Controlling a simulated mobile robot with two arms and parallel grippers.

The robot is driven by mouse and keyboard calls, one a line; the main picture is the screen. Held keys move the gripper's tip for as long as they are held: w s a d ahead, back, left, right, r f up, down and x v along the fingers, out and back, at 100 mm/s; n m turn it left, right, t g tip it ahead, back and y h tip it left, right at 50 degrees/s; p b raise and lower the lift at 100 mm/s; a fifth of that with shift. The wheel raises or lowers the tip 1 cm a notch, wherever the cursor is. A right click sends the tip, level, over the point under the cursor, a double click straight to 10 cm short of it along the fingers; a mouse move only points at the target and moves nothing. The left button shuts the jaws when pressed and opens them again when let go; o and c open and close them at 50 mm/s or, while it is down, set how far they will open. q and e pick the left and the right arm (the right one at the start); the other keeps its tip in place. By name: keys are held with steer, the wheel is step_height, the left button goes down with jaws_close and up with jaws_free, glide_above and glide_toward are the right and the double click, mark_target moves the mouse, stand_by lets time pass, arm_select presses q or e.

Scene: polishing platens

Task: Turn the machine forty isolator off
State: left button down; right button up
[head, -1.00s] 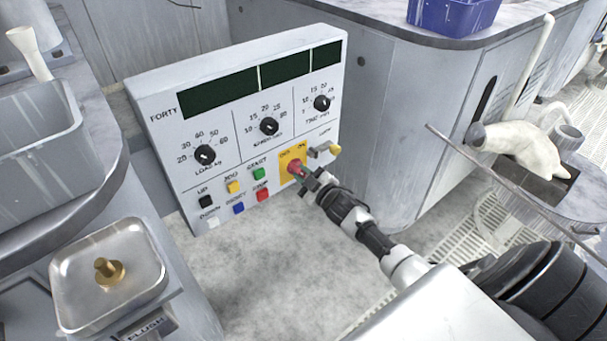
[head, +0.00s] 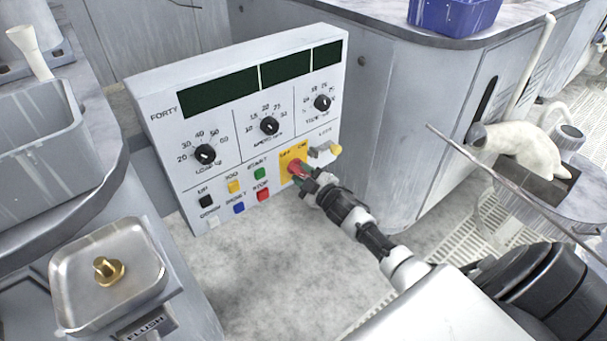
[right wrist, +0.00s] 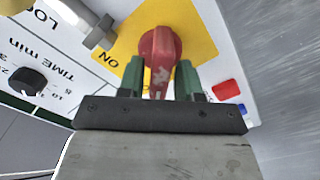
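The machine forty panel (head: 165,85) stands upright, marked FORTY at its upper left. Its isolator is a red rotary handle (head: 297,168) on a yellow plate (head: 286,164) at the panel's lower right, with OFF and ON marked above it. In the right wrist view the red handle (right wrist: 160,55) lies between the two green fingertips of my right gripper (right wrist: 160,80). They straddle it, with what look like narrow gaps beside it. In the head view my right gripper (head: 306,184) is at the handle and hides its lower end. My left gripper is not in view.
A grey lock tab with a yellow end (head: 335,149) sits just right of the isolator. Coloured push buttons, such as the red STOP (head: 262,195), lie to its left. Three black dials and dark displays (head: 220,88) are above. A metal tray (head: 70,290) stands at lower left.

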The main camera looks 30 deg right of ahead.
steer(key=shift+o, duration=0.7)
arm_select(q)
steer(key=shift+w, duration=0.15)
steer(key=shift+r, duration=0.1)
arm_select(e)
steer(key=shift+s, duration=0.3)
arm_select(q)
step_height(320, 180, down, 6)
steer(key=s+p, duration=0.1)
steer(key=p, duration=0.1)
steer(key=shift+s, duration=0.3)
arm_select(e)
steer(key=s, duration=1)
steer(key=shift+d, duration=0.4)
steer(key=shift+s+f, duration=0.1)
